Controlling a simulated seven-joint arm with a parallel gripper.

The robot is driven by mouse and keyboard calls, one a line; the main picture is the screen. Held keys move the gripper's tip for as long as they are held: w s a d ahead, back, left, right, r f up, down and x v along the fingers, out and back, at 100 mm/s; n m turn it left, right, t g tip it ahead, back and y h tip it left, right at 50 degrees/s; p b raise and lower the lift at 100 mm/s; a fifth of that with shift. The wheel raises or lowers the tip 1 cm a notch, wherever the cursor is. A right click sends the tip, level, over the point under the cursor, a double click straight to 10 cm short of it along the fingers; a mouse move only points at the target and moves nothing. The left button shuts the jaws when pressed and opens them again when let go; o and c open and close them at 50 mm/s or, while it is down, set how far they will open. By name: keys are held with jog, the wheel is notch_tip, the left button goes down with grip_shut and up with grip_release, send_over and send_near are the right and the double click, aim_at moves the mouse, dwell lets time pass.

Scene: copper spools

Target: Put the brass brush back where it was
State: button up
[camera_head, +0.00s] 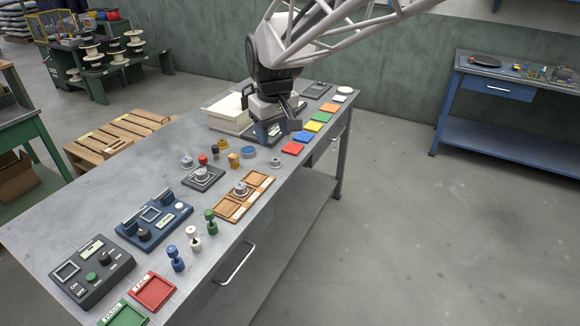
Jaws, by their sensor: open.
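My gripper (286,118) is at the far half of the grey workbench (105,190), low over a dark blue device (266,138) that it partly hides. Its jaws are open, with nothing visible between them. I cannot pick out the brass brush with certainty. A small yellow-orange block (234,160) and a small brass-coloured piece (221,146) stand left of the gripper, too small to identify. A blue round dish (249,151) lies just to their right. Whatever lies directly under the gripper is hidden.
Coloured squares, including a red one (294,148), line the right edge. A white box (228,113) stands left of my gripper. A wooden compartment tray (244,197), a dark plate (203,178), several small pegs and a blue device (157,219) occupy the nearer bench.

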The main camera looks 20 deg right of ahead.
jog(key=s+d+f+m, duration=0.1)
jog(key=s+m, duration=0.1)
jog(key=s, duration=1.1)
jog(key=s+d+f+m+t, duration=0.1)
jog(key=s+d+f+m, duration=0.1)
jog(key=s, duration=1.1)
jog(key=shift+f, duration=0.15)
jog(key=shift+o, duration=0.3)
jog(key=shift+w, duration=0.15)
